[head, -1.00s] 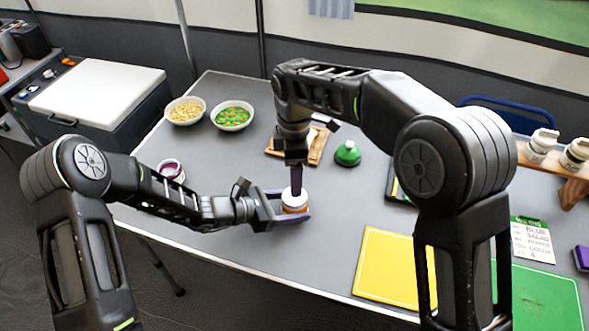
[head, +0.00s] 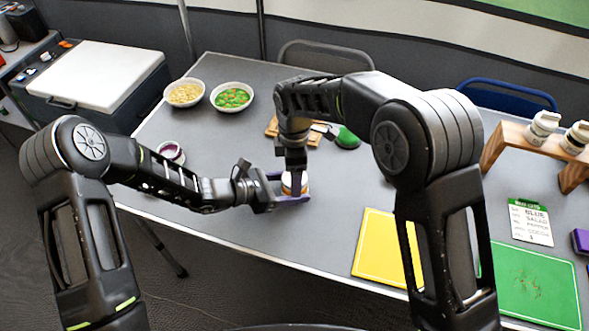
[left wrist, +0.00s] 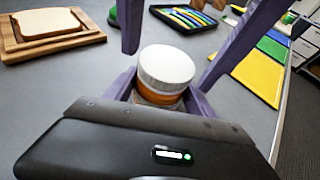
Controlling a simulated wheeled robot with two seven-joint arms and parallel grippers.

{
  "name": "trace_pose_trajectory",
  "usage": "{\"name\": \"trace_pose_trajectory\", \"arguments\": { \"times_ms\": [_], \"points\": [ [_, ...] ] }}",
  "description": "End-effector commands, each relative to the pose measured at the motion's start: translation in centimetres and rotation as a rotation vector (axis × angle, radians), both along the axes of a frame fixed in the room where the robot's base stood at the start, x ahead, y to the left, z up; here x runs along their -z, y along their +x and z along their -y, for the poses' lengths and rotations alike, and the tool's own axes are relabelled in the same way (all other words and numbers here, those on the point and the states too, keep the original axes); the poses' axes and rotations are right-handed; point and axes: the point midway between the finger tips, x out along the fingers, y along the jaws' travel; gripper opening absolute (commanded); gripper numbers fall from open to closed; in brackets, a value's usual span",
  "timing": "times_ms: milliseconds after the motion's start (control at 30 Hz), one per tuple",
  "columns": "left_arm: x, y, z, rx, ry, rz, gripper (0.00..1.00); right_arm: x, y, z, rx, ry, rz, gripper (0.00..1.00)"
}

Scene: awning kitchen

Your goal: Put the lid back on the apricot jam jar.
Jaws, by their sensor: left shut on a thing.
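The apricot jam jar (head: 293,188) stands upright near the table's front edge, an orange body under a white lid. In the left wrist view the lid (left wrist: 166,67) sits on top of the orange jar (left wrist: 160,98); I cannot tell whether it is tight. My left gripper (left wrist: 160,92) is shut on the jar's body from the left, purple fingers on either side. My right gripper (left wrist: 180,60) comes down from above. Its fingers are spread either side of the lid, with a visible gap at the left one. In the head view its fingers partly hide the jar.
A bread board (left wrist: 50,38) and a green object (head: 346,138) lie behind the jar. Two food bowls (head: 231,97) are at the back left, and a small purple-filled cup (head: 170,152) stands left. Yellow (head: 385,245) and green (head: 535,283) boards lie right.

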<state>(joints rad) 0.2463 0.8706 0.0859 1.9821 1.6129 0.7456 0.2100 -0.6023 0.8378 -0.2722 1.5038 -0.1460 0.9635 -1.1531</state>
Motion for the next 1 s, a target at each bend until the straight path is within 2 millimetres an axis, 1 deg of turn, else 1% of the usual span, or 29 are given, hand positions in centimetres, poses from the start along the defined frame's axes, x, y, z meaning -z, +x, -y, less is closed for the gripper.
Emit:
{"name": "trace_pose_trajectory", "arguments": {
  "times_ms": [67, 833, 867, 1000],
  "points": [
    [0.04, -0.04, 0.01, 0.001, 0.0, -0.002, 0.0, -0.01, 0.0, 0.0, 0.0, 0.0, 0.0, 0.74],
    [0.04, -0.04, 0.01, 0.001, 0.001, -0.001, 0.0, -0.06, 0.04, -0.01, 0.0, 0.0, 0.001, 0.11],
    [0.04, -0.05, 0.01, 0.001, 0.001, -0.001, 0.0, -0.07, 0.05, -0.01, 0.0, 0.0, 0.002, 0.09],
    [0.04, -0.05, 0.01, 0.001, 0.001, -0.001, 0.0, -0.07, 0.05, -0.02, 0.033, 0.0, 0.002, 0.09]
  ]
}}
